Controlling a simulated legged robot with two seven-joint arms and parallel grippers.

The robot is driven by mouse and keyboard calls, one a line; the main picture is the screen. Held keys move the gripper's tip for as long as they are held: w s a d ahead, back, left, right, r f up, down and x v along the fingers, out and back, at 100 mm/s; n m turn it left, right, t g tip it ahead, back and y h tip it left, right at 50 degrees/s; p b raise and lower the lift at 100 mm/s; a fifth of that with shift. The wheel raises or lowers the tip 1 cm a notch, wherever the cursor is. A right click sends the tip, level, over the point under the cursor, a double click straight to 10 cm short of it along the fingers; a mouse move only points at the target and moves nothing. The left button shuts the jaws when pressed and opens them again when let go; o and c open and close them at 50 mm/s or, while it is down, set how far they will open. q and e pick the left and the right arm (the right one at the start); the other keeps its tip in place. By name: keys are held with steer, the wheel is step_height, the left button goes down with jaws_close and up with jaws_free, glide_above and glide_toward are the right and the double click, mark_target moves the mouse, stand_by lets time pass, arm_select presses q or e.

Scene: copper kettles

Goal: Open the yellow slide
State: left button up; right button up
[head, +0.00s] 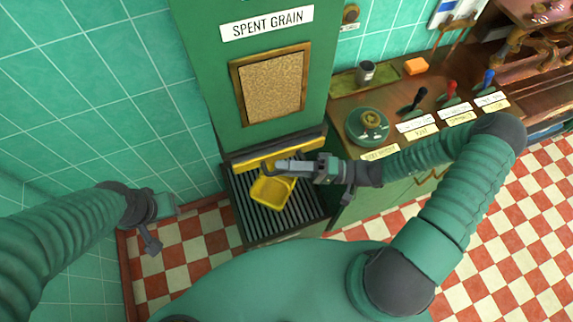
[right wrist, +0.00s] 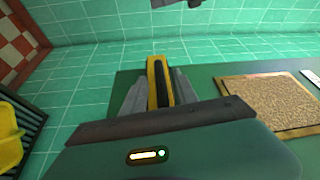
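The yellow slide (head: 248,164) is a yellow bar across the lower front of the green SPENT GRAIN cabinet (head: 215,85). My right gripper (head: 282,166) is at the slide's front. In the right wrist view, the slide's yellow handle (right wrist: 152,85) with a dark middle lies between my two grey fingers, which press close on both its sides. A yellow tub (head: 268,194) sits on the dark grate below the slide and also shows at the left of the right wrist view (right wrist: 8,140). My left gripper (head: 166,204) is low at the left, away from the cabinet; its fingers are not clear.
A slatted dark grate (head: 290,215) lies below the cabinet. To the right, a wooden counter (head: 395,90) carries black, red (head: 450,90) and blue levers, a round green dial (head: 367,127), a cup and an orange block. Tiled walls stand left and behind.

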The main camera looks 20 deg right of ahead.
steer(key=shift+d, duration=0.25)
jaws_close()
steer(key=shift+s+f, duration=0.15)
stand_by(0.9)
